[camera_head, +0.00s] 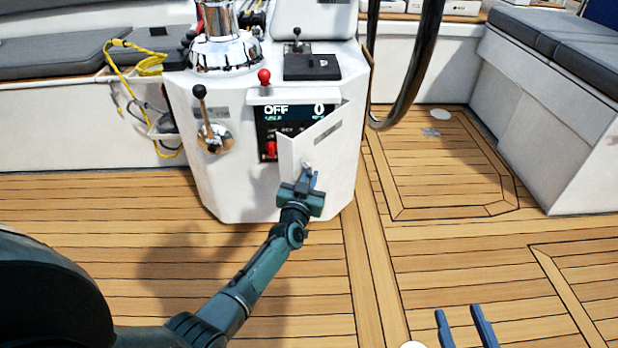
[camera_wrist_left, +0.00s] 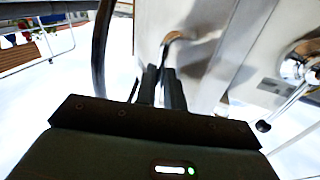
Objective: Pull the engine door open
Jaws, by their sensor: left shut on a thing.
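The engine door (camera_head: 312,139) is a small white panel on the front of the white console. It stands partly open, swung out from the console, and a dark panel with an OFF display (camera_head: 290,112) and a red switch (camera_head: 271,149) shows beside it. My left gripper (camera_head: 308,178) is at the door's lower part, shut on the door's handle. In the left wrist view the fingers (camera_wrist_left: 162,88) meet at the metal handle (camera_wrist_left: 174,38). My right gripper (camera_head: 466,328) shows at the bottom right of the head view, its two blue fingers apart, empty above the deck.
The console (camera_head: 225,185) carries a chrome lever (camera_head: 208,130) with a black knob at left and a red-knobbed lever (camera_head: 264,77) above the door. A steering wheel (camera_head: 410,85) rises at right. Benches (camera_head: 560,100) flank the cockpit. The teak deck in front is clear.

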